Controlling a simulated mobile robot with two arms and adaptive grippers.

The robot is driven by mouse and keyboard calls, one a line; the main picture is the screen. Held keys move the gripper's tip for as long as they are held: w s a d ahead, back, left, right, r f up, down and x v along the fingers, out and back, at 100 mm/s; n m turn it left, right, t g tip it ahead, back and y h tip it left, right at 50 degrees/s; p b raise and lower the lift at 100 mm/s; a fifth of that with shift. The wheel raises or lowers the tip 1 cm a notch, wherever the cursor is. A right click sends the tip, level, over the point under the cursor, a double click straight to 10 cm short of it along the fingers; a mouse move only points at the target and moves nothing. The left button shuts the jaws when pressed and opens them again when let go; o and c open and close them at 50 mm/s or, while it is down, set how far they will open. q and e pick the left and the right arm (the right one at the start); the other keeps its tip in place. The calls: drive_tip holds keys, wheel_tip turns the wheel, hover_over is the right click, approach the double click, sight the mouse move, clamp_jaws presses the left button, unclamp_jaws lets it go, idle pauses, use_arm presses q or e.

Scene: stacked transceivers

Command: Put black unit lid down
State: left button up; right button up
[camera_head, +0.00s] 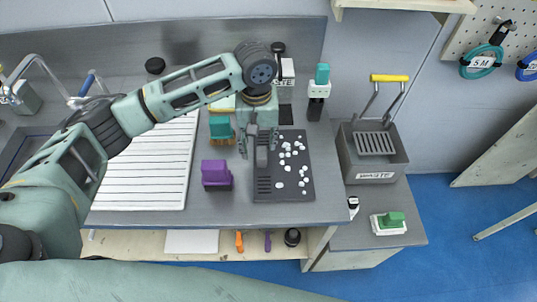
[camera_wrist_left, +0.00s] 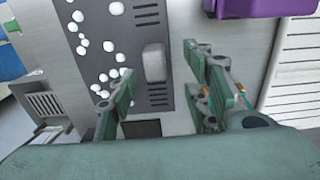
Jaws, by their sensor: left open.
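The black unit (camera_head: 293,185) is a dark flat slab on the worktop, with slots along its left part and several white round pieces on its right part. It also shows in the wrist view (camera_wrist_left: 130,25). A grey rounded block (camera_wrist_left: 154,62), perhaps the lid's handle, stands on the slotted part; I cannot make out a separate lid edge. My left gripper (camera_head: 259,150) points down over the slab's left part. Its fingers (camera_wrist_left: 160,85) are open, apart on either side of the grey block's near end, and hold nothing. My right gripper is not in view.
A purple block (camera_head: 215,173) and a teal-topped brush (camera_head: 220,128) stand left of the slab, beside a ribbed white drainboard (camera_head: 150,165). A teal-and-white bottle (camera_head: 319,85) stands behind. A grey waste bin (camera_head: 374,155) is at right. The worktop's front edge is close.

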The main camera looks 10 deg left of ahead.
sight(262, 152)
use_arm(q)
drive_tip(key=shift+s+d+f, duration=0.1)
drive_tip(key=shift+d+f, duration=0.55)
drive_tip(key=shift+f, duration=0.2)
drive_tip(key=f, duration=0.1)
drive_tip(key=f+p, duration=0.1)
drive_tip(key=f, duration=0.1)
drive_tip(key=shift+a+f, duration=0.3)
drive_tip(key=shift+f, duration=0.05)
drive_tip(key=shift+a+f+p, duration=0.1)
drive_tip(key=shift+f+p, duration=0.2)
drive_tip(key=shift+f, duration=0.05)
drive_tip(key=shift+c, duration=0.2)
drive_tip(key=c, duration=1.1)
clamp_jaws()
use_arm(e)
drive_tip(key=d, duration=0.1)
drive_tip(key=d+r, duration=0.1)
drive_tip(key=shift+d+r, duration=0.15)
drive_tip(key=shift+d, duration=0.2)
